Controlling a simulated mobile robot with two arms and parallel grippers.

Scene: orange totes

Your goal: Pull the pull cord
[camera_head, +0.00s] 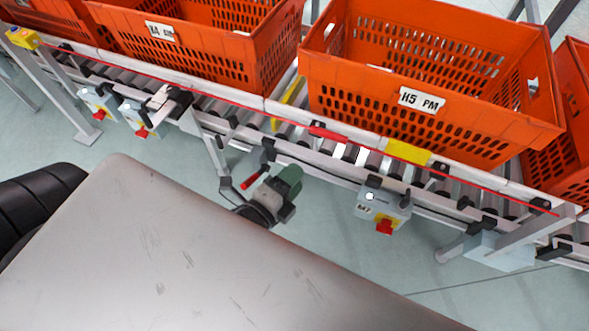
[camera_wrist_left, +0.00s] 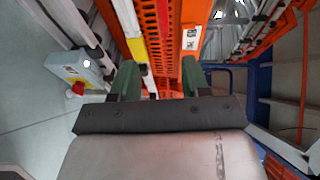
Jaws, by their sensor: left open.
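The pull cord (camera_head: 225,97) is a thin red line. It runs along the near side of the conveyor, from a yellow box (camera_head: 22,38) at upper left to the right end. A thicker red piece (camera_head: 328,133) sits on it near the middle. My left gripper (camera_head: 284,186), with green fingers, is below and in front of the cord, apart from it in the head view. In the left wrist view its two green fingers (camera_wrist_left: 157,82) stand apart with nothing clearly held. I cannot make out the cord between them there. My right gripper is not in view.
Orange totes, one labelled H5 PM (camera_head: 435,75), stand on the roller conveyor (camera_head: 350,155). A grey control box (camera_head: 383,208) with a red button hangs from the near rail. It also shows in the left wrist view (camera_wrist_left: 76,72). Grey floor (camera_head: 330,250) lies in front.

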